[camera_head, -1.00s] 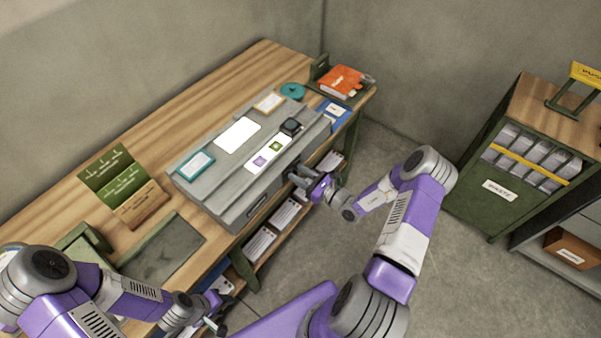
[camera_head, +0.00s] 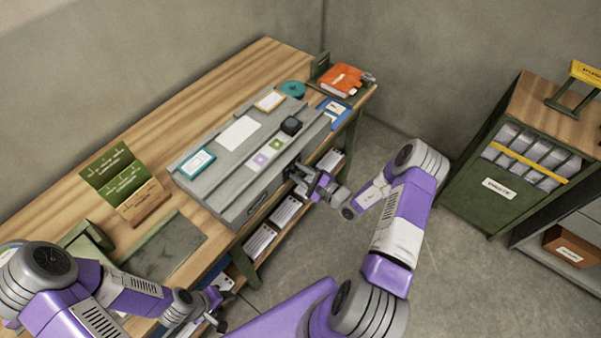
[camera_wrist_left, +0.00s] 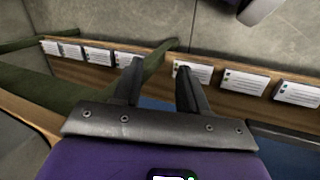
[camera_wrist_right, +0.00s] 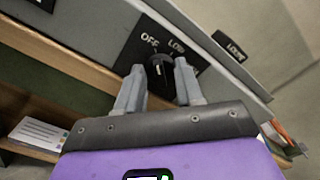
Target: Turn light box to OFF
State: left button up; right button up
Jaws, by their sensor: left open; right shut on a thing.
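The grey light box (camera_head: 240,190) stands on the wooden desk. The knob's white mark points up, roughly toward OFF. My right gripper (camera_wrist_right: 159,70) is shut on the knob, one finger on each side. It also shows at the box's front in the head view (camera_head: 297,172). My left gripper (camera_wrist_left: 158,68) is open and empty by the desk's front edge.
A green card holder (camera_head: 120,175) stands left, an orange book (camera_head: 341,80) at the far end. Labelled shelves lie under the desk; a green waste cabinet (camera_head: 480,195) stands right.

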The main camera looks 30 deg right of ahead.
jog(key=shift+n, duration=0.5)
jog(key=o, duration=1)
jog(key=v, duration=0.7)
jog(key=shift+s+d, duration=0.1)
jog(key=shift+s, duration=0.2)
